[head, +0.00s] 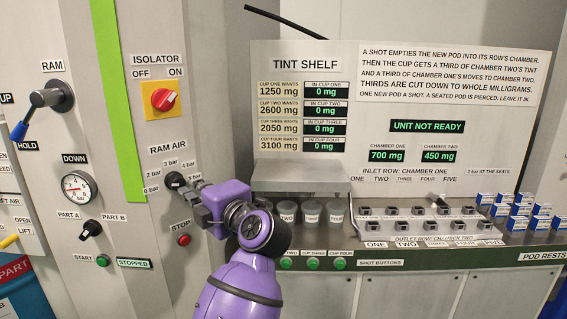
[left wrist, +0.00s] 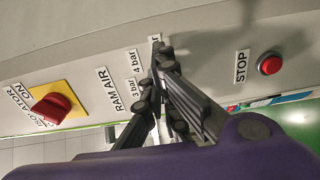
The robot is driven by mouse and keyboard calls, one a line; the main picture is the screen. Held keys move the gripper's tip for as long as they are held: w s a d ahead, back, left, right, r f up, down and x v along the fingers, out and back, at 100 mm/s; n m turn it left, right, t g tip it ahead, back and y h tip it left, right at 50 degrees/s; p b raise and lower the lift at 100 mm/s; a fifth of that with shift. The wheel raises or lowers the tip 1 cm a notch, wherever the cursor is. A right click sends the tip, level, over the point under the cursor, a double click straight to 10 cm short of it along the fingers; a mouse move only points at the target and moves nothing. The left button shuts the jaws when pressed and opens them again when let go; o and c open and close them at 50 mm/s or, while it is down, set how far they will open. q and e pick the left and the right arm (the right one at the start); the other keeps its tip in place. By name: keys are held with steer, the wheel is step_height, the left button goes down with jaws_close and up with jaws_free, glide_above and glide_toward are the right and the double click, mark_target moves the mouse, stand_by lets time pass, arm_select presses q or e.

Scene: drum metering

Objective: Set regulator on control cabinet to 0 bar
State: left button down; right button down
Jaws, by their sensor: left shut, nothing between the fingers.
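The regulator knob (head: 174,180) is a small black knob under the RAM AIR label on the control cabinet (head: 150,232). Bar labels sit around it, with 2, 3 and 4 bar readable; the lower left one is small. My left gripper (head: 188,188) comes from the lower right and has its fingertips at the knob, partly covering it. Whether they touch it I cannot tell, nor which label the knob points at. In the left wrist view the closed fingers (left wrist: 159,52) lie over the bar labels and hide the knob. The right gripper is out of view.
A red isolator switch (head: 163,99) on a yellow plate is above the knob, and a red STOP button (head: 184,240) is below it. A pressure gauge (head: 78,187) and the RAM lever (head: 47,98) are left. The tint shelf (head: 300,174) stands right of my arm.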

arm_select(q)
steer(key=shift+a+r, duration=0.15)
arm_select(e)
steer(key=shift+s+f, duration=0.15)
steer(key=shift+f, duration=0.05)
arm_select(q)
steer(key=shift+r, duration=0.1)
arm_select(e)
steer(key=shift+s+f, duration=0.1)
